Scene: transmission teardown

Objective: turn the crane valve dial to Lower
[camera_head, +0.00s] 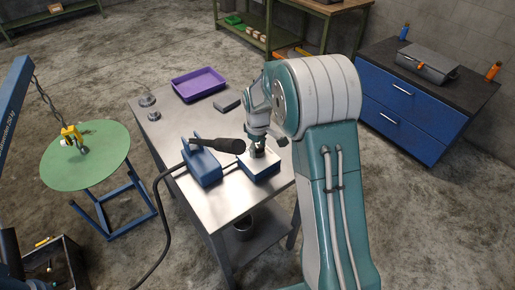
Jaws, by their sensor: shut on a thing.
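A blue box with a pale top (262,170) stands near the right edge of the metal table (165,130); I take it to be the crane valve. My gripper (258,152) points down onto its top and is shut on a small dark part there, apparently the dial. The gripper and the small size hide the dial's pointer and any labels, so its setting cannot be read. The blue crane (15,110) stands at the far left, with its yellow hook block (71,133) hanging on a chain over the round green table (90,158).
Just left of the valve is a blue unit (203,168) with a black-gripped lever (218,145); a black hose (155,215) runs from it to the floor. A purple tray (198,84) lies at the table's back. A blue cabinet (410,115) stands right.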

